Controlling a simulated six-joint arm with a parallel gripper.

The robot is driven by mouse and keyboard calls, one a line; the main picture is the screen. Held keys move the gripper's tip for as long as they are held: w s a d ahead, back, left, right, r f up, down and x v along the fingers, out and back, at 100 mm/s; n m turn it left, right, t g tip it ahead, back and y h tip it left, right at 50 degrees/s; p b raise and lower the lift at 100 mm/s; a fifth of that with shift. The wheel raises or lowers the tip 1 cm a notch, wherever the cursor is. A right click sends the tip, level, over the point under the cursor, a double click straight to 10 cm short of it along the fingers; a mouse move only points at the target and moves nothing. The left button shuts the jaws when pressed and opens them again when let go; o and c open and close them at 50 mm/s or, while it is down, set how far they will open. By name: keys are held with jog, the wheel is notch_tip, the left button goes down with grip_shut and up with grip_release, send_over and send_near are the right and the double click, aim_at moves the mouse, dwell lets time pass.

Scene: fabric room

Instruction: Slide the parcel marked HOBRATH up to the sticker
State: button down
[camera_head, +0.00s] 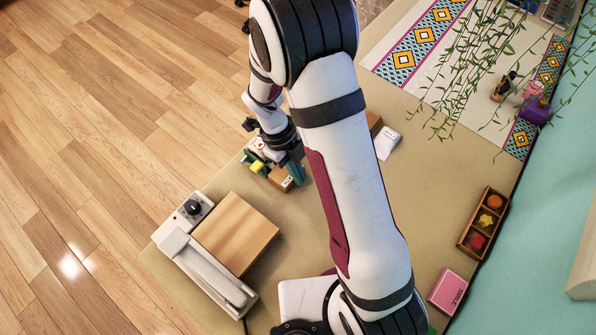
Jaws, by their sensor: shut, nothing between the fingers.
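A small brown parcel (281,179) with a white label lies near the table's left edge, and the label is too small to read. My gripper (295,170) is shut and empty, low over the table close to this parcel; I cannot tell if they touch. Another brown box (374,121) shows partly behind my arm, with no name readable. A small white patch with a red mark (259,145) lies just beyond the parcel; I cannot tell whether it is the sticker. My arm hides the middle of the table.
Yellow and green small items (257,166) lie beside the parcel. A white box (387,142) is right of my arm. A white device with a wooden board (236,232) stands front left. A wooden tray (462,239) and pink box (448,290) are at the right. Trailing plants (470,60) hang far right.

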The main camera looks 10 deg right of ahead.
jog(key=shift+s+d+r, duration=0.3)
jog(key=shift+s+d, duration=0.3)
jog(key=shift+s+d+r, duration=0.25)
jog(key=shift+s+d, duration=0.3)
jog(key=shift+d, duration=0.05)
jog(key=v, duration=0.8)
jog(key=shift+r, duration=0.35)
jog(key=c, duration=1.6)
grip_release()
jog(key=shift+a, duration=0.1)
jog(key=c, duration=1.3)
grip_release()
jog(key=shift+r, duration=0.25)
jog(key=shift+c, duration=0.2)
jog(key=o, duration=0.7)
jog(key=r+y, duration=0.1)
jog(key=r+t, duration=0.1)
jog(key=r, duration=0.1)
jog(key=w+a+r+t+y, duration=0.1)
jog(key=shift+a+r+y, duration=0.1)
jog(key=shift+r+y, duration=0.1)
jog(key=shift+y, duration=0.1)
jog(key=shift+o, duration=1.4)
jog(key=shift+a+r+t, duration=0.1)
jog(key=shift+r+t, duration=0.05)
jog(key=shift+t, duration=0.15)
jog(key=o, duration=0.4)
jog(key=shift+c, duration=0.2)
notch_tip(320, 180, down, 16)
jog(key=shift+r, duration=0.1)
